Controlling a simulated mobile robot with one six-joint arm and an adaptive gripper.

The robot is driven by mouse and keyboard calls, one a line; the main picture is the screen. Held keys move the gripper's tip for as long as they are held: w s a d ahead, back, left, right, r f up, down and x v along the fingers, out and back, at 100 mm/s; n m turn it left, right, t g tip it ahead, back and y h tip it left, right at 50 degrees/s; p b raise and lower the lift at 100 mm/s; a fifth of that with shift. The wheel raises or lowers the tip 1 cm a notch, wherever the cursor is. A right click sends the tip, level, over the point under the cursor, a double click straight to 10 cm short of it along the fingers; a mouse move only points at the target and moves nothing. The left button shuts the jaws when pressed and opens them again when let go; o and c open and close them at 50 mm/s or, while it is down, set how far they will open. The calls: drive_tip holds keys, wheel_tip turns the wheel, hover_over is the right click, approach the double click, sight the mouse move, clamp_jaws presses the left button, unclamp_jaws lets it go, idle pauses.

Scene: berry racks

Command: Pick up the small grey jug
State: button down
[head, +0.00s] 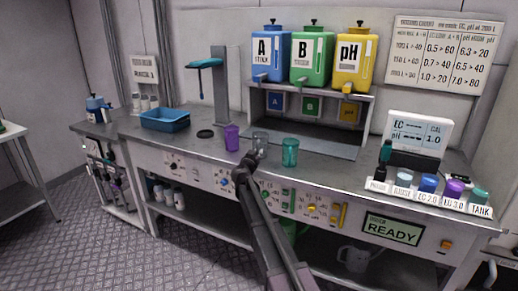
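A small grey, see-through vessel (260,139) stands upright on the counter, between a purple cup (232,137) and a teal cup (290,152). I take it to be the small grey jug; no handle is clear at this size. My gripper (252,159) is at the counter's front, just below and in front of this vessel in the head view, overlapping its lower part. I cannot tell whether they touch or whether the fingers are open. A larger pale grey jug with a handle (353,258) stands on the shelf under the counter.
A blue tray (166,122) and a dark disc (205,134) lie to the left on the counter (330,172). Blue, green and yellow tanks (311,60) stand on a rack behind. A meter (417,130) and a row of labelled pots (428,184) stand at right.

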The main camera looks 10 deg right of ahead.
sight(258, 144)
drive_tip(key=shift+r, duration=0.2)
idle(0.3)
wheel_tip(258, 144, up, 3)
drive_tip(key=p, duration=0.3)
drive_tip(key=shift+f, duration=0.1)
drive_tip(key=s+r+p, duration=0.1)
drive_tip(key=s+p, duration=0.1)
drive_tip(key=s, duration=1.4)
drive_tip(key=shift+a+r, duration=0.35)
drive_tip(key=shift+r, duration=0.05)
drive_tip(key=shift+r, duration=0.15)
wheel_tip(258, 144, up, 13)
drive_tip(key=p, duration=1.3)
drive_tip(key=shift+r+p, duration=0.2)
drive_tip(key=shift+p, duration=0.2)
drive_tip(key=shift+s, duration=0.2)
